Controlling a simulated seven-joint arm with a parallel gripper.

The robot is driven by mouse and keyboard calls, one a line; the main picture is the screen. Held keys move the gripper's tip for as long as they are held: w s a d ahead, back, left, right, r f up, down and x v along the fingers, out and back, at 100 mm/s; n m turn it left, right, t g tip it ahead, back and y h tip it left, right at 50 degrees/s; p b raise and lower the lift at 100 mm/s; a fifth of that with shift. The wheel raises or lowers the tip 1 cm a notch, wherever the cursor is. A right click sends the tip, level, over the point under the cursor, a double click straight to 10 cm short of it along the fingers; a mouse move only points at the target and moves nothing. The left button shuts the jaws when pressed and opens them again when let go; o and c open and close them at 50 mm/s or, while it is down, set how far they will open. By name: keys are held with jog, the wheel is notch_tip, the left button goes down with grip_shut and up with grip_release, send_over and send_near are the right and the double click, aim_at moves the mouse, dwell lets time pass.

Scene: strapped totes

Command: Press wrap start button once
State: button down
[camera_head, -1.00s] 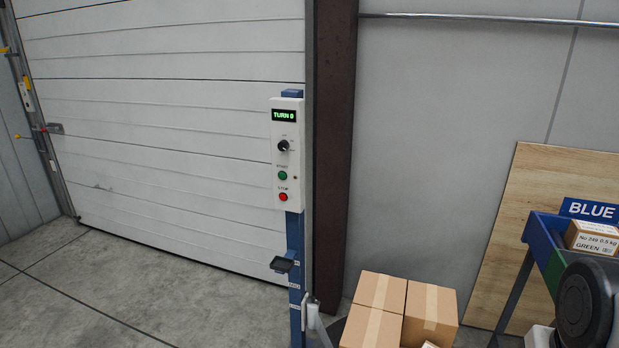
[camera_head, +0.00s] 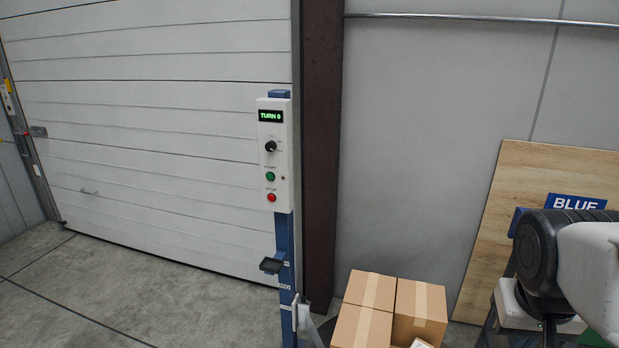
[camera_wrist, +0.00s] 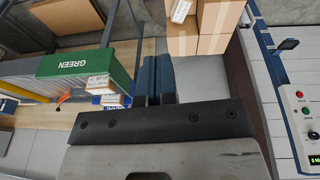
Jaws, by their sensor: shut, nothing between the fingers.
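The white control box (camera_head: 273,155) stands on a blue post. Its green display reads "TURN 0". Below the display are a black knob (camera_head: 271,146), the green start button (camera_head: 270,176) and the red stop button (camera_head: 271,197). In the wrist view the box is cut off at the right edge, with the green button (camera_wrist: 305,110) and red button (camera_wrist: 299,94) visible. My gripper (camera_wrist: 156,60) shows in the wrist view with its two dark blue fingers together and empty, apart from the box and to its left in that picture. Its fingers are not visible in the head view.
Cardboard boxes (camera_head: 370,310) stand on the right of the post. A dark bracket (camera_head: 272,265) sticks out below the control box. A wooden board (camera_head: 500,220) leans on the wall. In the wrist view a green tote (camera_wrist: 92,66) is left of my fingers.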

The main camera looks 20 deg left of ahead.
aim_at(270, 177)
jog(key=w+a+r+n+t+h, duration=0.1)
jog(key=w+a+n, duration=0.1)
jog(key=w+a, duration=1.1)
jog(key=w+a+r+n+t+h, duration=0.1)
jog(key=w+a+r+n, duration=0.15)
jog(key=w+a, duration=1.1)
jog(key=w+a+f+n+t, duration=0.1)
jog(key=w+a+f, duration=0.2)
jog(key=a, duration=0.9)
jog(key=w+a+f+n+t, duration=0.1)
jog(key=w+a+f, duration=0.3)
jog(key=a, duration=0.7)
jog(key=w+a+f+n+t, duration=0.2)
jog(key=w+a, duration=0.5)
jog(key=a, duration=0.5)
notch_tip(270, 177, down, 2)
jog(key=shift+w+a+f+n+y, duration=0.2)
jog(key=shift+a+f+n+y, duration=0.15)
jog(key=shift+n, duration=0.2)
jog(key=shift+r, duration=0.1)
jog(key=shift+w, duration=0.2)
jog(key=w, duration=0.8)
jog(key=shift+w, duration=0.2)
jog(key=shift+w+d, duration=0.1)
jog(key=shift+w, duration=0.5)
